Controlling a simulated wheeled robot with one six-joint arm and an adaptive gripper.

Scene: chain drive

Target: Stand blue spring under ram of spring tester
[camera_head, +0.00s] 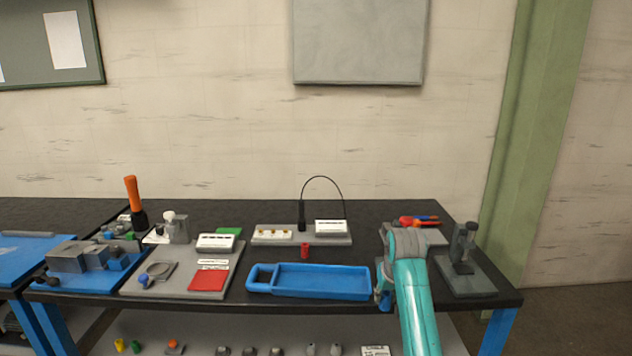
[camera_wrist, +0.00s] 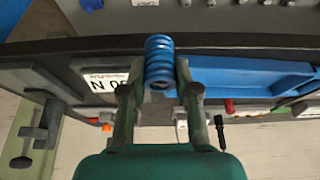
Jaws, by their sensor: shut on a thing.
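The blue spring (camera_wrist: 159,62) is a coil held between the two fingers of my gripper (camera_wrist: 160,78) in the wrist view. One open end of the coil faces the wrist camera. In the head view my teal arm covers most of the gripper, near the front edge of the bench. The spring tester (camera_head: 466,262) is a dark grey base with an upright post and ram at the right end of the bench, to the right of my gripper and apart from it. In the wrist view it shows at the left (camera_wrist: 42,128).
A long blue tray (camera_head: 310,293) lies just left of my arm. Red- and blue-handled tools (camera_head: 420,220) lie behind it. A small red cylinder (camera_head: 305,250) stands behind the tray. A grey board with a red pad (camera_head: 208,280) is farther left. A lower shelf holds small parts.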

